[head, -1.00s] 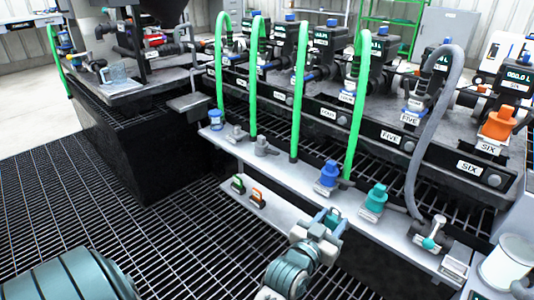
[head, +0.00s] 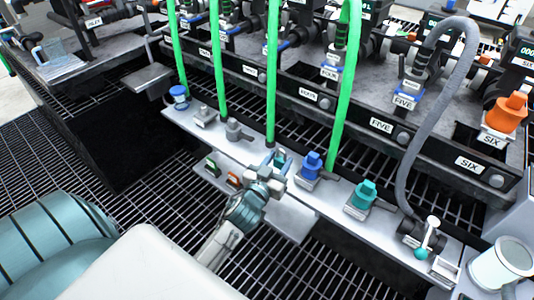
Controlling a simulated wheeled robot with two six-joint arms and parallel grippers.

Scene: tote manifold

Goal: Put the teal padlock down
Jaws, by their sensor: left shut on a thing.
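My left gripper (head: 271,170) is shut on a small teal thing, which I take to be the teal padlock (head: 281,159). Only a bit of it shows between the fingers; the rest is hidden. The gripper is over the front edge of the long grey shelf, near the lower ledge. I cannot tell whether the padlock touches a surface. A green padlock (head: 212,167) and an orange padlock (head: 233,180) lie on the lower ledge (head: 293,217), to the gripper's left. My right gripper is not in view.
A blue fitting (head: 312,164) and a teal fitting (head: 362,196) stand on the grey shelf (head: 335,203), right of the gripper. Green hoses (head: 345,90) and a grey hose (head: 413,150) rise behind. A white cylinder (head: 503,263) stands at lower right. The lower ledge has bare room near the gripper.

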